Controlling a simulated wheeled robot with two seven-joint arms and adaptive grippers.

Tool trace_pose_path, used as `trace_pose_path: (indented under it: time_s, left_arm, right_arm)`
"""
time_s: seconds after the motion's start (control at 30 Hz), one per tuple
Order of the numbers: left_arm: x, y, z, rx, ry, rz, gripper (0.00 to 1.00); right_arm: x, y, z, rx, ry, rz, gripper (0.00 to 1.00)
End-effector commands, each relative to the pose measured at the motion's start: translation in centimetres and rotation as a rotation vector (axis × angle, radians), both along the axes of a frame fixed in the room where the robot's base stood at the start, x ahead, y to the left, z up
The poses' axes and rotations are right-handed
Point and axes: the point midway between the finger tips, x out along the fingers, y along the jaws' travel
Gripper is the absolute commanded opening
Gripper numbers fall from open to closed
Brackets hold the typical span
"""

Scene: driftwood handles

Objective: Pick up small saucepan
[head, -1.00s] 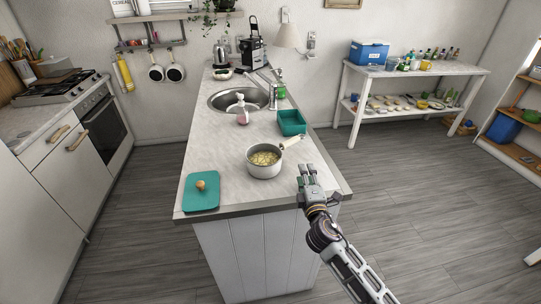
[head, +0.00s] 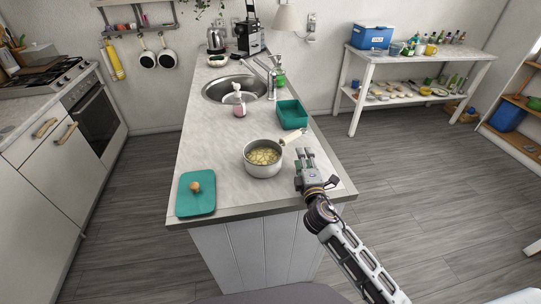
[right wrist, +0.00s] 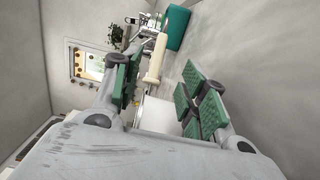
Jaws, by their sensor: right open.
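The small saucepan (head: 264,160) is white, stands upright on the counter and holds pale yellowish food. Its pale handle (head: 293,136) points up and to the right. My right gripper (head: 305,156) is open just right of the pan, near the counter's right edge, apart from it. In the right wrist view the green-padded fingers (right wrist: 160,97) stand apart, with the handle (right wrist: 157,54) and part of the white pan (right wrist: 152,114) showing between them. My left gripper is not in view.
A teal tray (head: 292,120) sits behind the handle. A soap bottle (head: 239,106) stands by the sink (head: 236,88).

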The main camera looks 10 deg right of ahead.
Motion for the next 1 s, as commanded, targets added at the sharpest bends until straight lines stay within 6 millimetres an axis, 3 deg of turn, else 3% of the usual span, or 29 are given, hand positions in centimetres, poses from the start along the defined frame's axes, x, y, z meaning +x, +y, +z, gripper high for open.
trace_pose_path:
  time_s: [0.27, 1.0]
  left_arm:
    - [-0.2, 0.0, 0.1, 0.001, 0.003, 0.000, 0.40]
    - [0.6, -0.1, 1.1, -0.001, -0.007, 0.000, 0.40]
  right_arm:
    - [0.8, 0.0, 0.0, -0.001, 0.000, 0.000, 0.43]
    - [6.8, -0.4, 0.1, 0.000, -0.001, 0.000, 0.43]
